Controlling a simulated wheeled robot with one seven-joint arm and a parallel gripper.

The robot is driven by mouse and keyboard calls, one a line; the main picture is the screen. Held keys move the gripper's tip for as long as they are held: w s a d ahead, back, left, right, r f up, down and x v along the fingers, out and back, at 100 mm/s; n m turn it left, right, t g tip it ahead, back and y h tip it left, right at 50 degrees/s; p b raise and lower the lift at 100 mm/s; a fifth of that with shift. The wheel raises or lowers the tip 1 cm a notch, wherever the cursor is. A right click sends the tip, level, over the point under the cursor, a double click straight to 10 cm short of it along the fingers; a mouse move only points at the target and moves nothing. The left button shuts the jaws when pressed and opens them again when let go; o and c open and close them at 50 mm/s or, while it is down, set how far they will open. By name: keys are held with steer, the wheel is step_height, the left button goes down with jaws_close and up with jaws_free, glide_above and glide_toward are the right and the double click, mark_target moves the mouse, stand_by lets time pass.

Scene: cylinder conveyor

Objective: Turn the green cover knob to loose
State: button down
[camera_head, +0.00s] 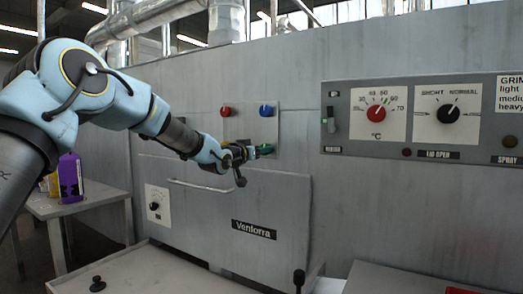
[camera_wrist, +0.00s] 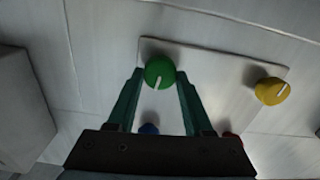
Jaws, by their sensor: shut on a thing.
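The green knob (camera_wrist: 159,71) sits on a metal plate (camera_wrist: 210,62) on the machine front. In the wrist view its white pointer line points down and slightly left. My gripper (camera_wrist: 160,76) is shut on the knob, with one dark green finger on each side of it. In the head view my gripper (camera_head: 258,152) reaches the lower right of the plate, and the green knob (camera_head: 267,149) shows only partly at its tip. Any label at the knob cannot be read.
A red knob (camera_head: 226,111) and a blue knob (camera_head: 266,110) sit above on the same plate. A yellow knob (camera_wrist: 271,91) is beside the green one. A handle bar (camera_head: 200,186) is below left, and a dial panel (camera_head: 420,150) is to the right.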

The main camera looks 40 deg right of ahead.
steer(key=shift+f, duration=0.15)
steer(key=shift+c, duration=1.5)
jaws_free()
steer(key=b+v, duration=0.2)
steer(key=v, duration=0.8)
steer(key=shift+a, duration=0.35)
steer(key=shift+s, duration=0.1)
steer(key=w+a+f+n+t+y+p, duration=0.1)
steer(key=w+a+f+n+y, duration=0.2)
steer(key=a, duration=0.4)
steer(key=w+a+f+t+y+p, duration=0.2)
steer(key=w+a+f+y, duration=0.1)
steer(key=w+a, duration=0.25)
steer(key=w+a+f+n+y+p, duration=0.15)
steer(key=a+f+y, duration=0.25)
steer(key=a, duration=0.8)
steer(key=a+f+n+y+p, duration=0.2)
steer(key=a+f+n+y, duration=0.1)
steer(key=a, duration=0.9)
steer(key=s+a+f+n+g+y+p, duration=0.2)
steer(key=s+a+g, duration=0.1)
steer(key=s+a, duration=0.5)
steer(key=s+a+f+n+g+y+p, duration=0.1)
steer(key=s+a+n+g+y, duration=0.1)
steer(key=s+a, duration=0.6)
steer(key=a+n+g, duration=0.1)
steer(key=a, duration=0.4)
steer(key=shift+f+p, duration=0.35)
steer(key=shift+f, duration=0.05)
